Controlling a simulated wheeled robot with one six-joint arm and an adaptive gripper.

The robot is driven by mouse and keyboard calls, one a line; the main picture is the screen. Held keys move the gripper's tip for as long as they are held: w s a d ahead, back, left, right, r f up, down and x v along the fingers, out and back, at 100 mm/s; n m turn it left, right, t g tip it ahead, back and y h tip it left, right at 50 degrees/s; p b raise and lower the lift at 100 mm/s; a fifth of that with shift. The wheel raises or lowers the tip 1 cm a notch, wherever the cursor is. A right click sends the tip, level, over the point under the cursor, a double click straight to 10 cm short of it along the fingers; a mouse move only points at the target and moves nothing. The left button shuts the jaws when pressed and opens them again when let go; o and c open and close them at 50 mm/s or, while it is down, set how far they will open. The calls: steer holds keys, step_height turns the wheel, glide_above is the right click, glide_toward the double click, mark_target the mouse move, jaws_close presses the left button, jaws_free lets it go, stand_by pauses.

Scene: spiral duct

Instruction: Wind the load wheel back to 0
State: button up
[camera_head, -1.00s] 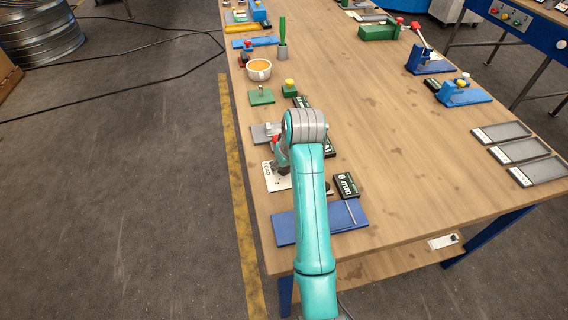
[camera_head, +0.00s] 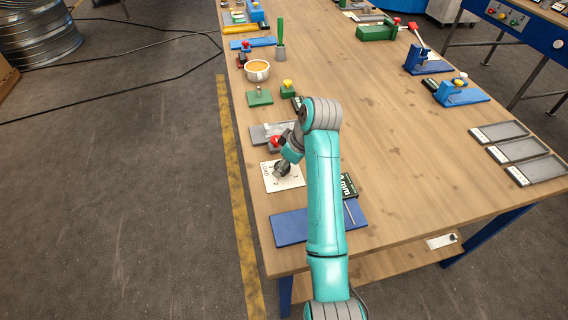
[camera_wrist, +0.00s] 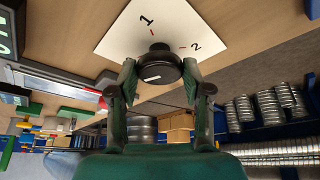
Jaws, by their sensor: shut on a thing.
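The load wheel is a dark round knob (camera_wrist: 158,66) on a white plate (camera_wrist: 118,35). In the wrist view a pale mark shows on the knob's face, and "1" and "2" are printed on the plate; the 0 is not visible there. My gripper (camera_wrist: 158,88) is shut on the knob, with one finger at each side. In the head view the white plate (camera_head: 292,184) lies near the table's left edge, and my gripper (camera_head: 282,168) reaches down onto it at a tilt, partly hiding the knob.
A black display (camera_head: 348,186) and a blue plate (camera_head: 290,228) sit close on the near side. A grey fixture with a red part (camera_head: 275,141) is just beyond the white plate. A green block (camera_head: 260,98) and a cup (camera_head: 257,70) stand farther along. The table's middle is clear.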

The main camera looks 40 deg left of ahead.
stand_by(0.3)
steer(key=o, duration=1.1)
steer(key=shift+o, duration=0.2)
